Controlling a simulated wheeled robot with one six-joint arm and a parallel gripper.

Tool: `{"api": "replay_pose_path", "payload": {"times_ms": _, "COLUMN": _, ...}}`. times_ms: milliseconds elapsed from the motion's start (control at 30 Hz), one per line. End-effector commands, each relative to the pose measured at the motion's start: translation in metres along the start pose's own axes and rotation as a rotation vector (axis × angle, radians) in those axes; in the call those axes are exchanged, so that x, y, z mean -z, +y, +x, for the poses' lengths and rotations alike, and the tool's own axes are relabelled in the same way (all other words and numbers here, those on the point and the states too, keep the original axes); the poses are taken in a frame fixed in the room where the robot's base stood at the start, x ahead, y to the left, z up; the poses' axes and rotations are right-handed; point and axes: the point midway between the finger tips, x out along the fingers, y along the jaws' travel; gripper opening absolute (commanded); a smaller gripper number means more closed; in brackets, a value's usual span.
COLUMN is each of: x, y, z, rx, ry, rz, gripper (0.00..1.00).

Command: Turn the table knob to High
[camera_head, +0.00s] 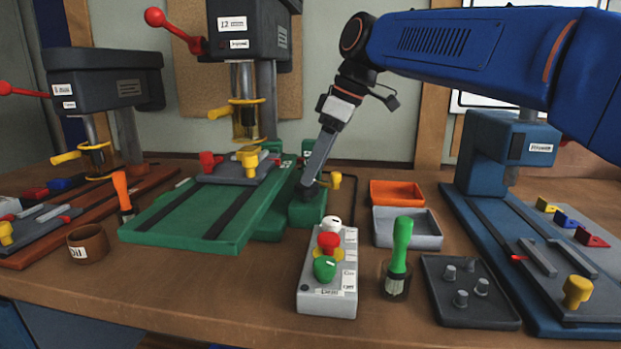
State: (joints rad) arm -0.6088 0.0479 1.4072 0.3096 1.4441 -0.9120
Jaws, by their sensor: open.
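My gripper (312,182) points down at the right side of the green drill press base (190,222). It is seen side-on, so the gap between its fingers is hidden. A yellow knob (335,181) shows just right of the fingertips, on or by a green block (306,212) at the base's right end. I cannot tell whether the fingers touch the knob. No High marking is readable; small white labels near the knob are too small to read.
A grey control box (328,290) with white, red and green controls stands in front. Right of it are a green-handled brush (399,255), an orange tray (397,193), a grey tray (407,230) and a dark pegged tray (468,292). A blue machine (490,150) stands right.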

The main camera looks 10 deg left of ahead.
Motion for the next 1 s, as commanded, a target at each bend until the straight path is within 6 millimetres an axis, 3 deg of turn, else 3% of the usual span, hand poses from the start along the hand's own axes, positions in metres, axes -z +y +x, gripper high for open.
{"api": "replay_pose_path", "payload": {"times_ms": 100, "x": 0.000, "y": 0.000, "z": 0.017, "rx": 0.001, "ry": -0.001, "rz": 0.000, "gripper": 0.62}}
{"api": "replay_pose_path", "payload": {"times_ms": 300, "x": 0.000, "y": 0.000, "z": 0.033, "rx": 0.000, "ry": 0.000, "rz": 0.000, "gripper": 0.62}}
{"api": "replay_pose_path", "payload": {"times_ms": 633, "x": 0.000, "y": 0.000, "z": 0.036, "rx": 0.000, "ry": 0.000, "rz": 0.001, "gripper": 0.62}}
{"api": "replay_pose_path", "payload": {"times_ms": 667, "x": 0.000, "y": 0.000, "z": 0.036, "rx": 0.000, "ry": 0.000, "rz": 0.001, "gripper": 0.60}}
{"api": "replay_pose_path", "payload": {"times_ms": 800, "x": 0.000, "y": 0.000, "z": 0.036, "rx": -0.001, "ry": 0.000, "rz": 0.001, "gripper": 0.27}}
{"api": "replay_pose_path", "payload": {"times_ms": 833, "x": 0.000, "y": 0.000, "z": 0.036, "rx": -0.001, "ry": 0.000, "rz": 0.001, "gripper": 0.23}}
{"api": "replay_pose_path", "payload": {"times_ms": 1000, "x": 0.000, "y": 0.000, "z": 0.036, "rx": -0.002, "ry": 0.000, "rz": 0.004, "gripper": 0.23}}
